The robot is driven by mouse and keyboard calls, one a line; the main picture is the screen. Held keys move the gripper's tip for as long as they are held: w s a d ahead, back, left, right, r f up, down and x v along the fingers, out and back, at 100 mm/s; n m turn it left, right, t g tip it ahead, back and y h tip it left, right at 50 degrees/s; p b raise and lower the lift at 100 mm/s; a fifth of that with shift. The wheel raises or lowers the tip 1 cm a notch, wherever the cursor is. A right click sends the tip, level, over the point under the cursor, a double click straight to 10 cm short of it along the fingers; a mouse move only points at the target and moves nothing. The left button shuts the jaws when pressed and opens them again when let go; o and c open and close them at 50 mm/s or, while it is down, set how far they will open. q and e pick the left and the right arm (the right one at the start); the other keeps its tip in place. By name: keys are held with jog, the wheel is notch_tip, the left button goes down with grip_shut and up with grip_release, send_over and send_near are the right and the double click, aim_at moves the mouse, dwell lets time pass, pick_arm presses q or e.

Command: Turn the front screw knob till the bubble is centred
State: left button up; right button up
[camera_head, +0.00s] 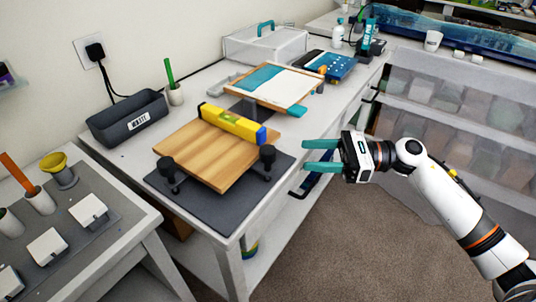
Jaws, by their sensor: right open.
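A wooden board (204,158) rests over a dark grey mat (213,209) on the white table. A yellow spirit level (232,124) lies across the board's far part; its bubble is too small to read. Black screw knobs stand at the board's edges: one (168,168) at the near left corner and one (267,155) at the right. I cannot tell which is the front one. My right gripper (304,157) is open and empty, its teal fingers pointing left, to the right of the right knob and apart from it. My left gripper is not in view.
A dark grey bin (126,118) and a small pot with a green stick (175,94) stand at the back left. A framed screen (262,88) lies behind the board. A side table (110,238) with small white blocks is at lower left. Clear drawers (460,110) stand at right.

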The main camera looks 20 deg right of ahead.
aim_at(272, 149)
jog(key=p+x, duration=0.2)
jog(key=x, duration=0.7)
jog(key=shift+r, duration=0.1)
jog(key=shift+w+a+p, duration=0.25)
jog(key=shift+a+p, duration=0.1)
jog(key=shift+a, duration=0.15)
